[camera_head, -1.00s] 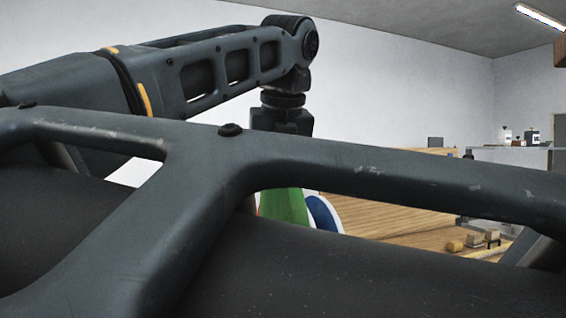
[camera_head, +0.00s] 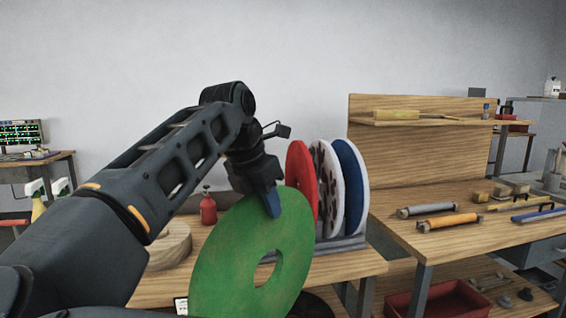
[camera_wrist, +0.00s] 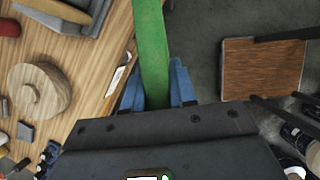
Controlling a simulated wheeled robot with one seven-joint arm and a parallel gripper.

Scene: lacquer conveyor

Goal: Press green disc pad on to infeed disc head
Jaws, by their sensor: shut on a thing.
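The green disc pad (camera_head: 230,248) is a flat green ring with a centre hole, held tilted in front of the bench in the head view. My gripper (camera_head: 271,200) is shut on its upper rim with blue fingers. In the wrist view the green disc pad (camera_wrist: 151,50) shows edge-on between the blue fingertips of my gripper (camera_wrist: 157,90). The pad is clear of the rack and hides part of the bench. I cannot make out the infeed disc head in these frames.
A red disc (camera_head: 300,180), a spotted white disc (camera_head: 325,185) and a blue disc (camera_head: 350,185) stand in a grey rack (camera_head: 345,243). A round wooden block (camera_head: 172,245) and a red bottle (camera_head: 208,208) are on the bench. Tools lie on the right bench (camera_head: 470,238); a red bin (camera_head: 440,300) sits below.

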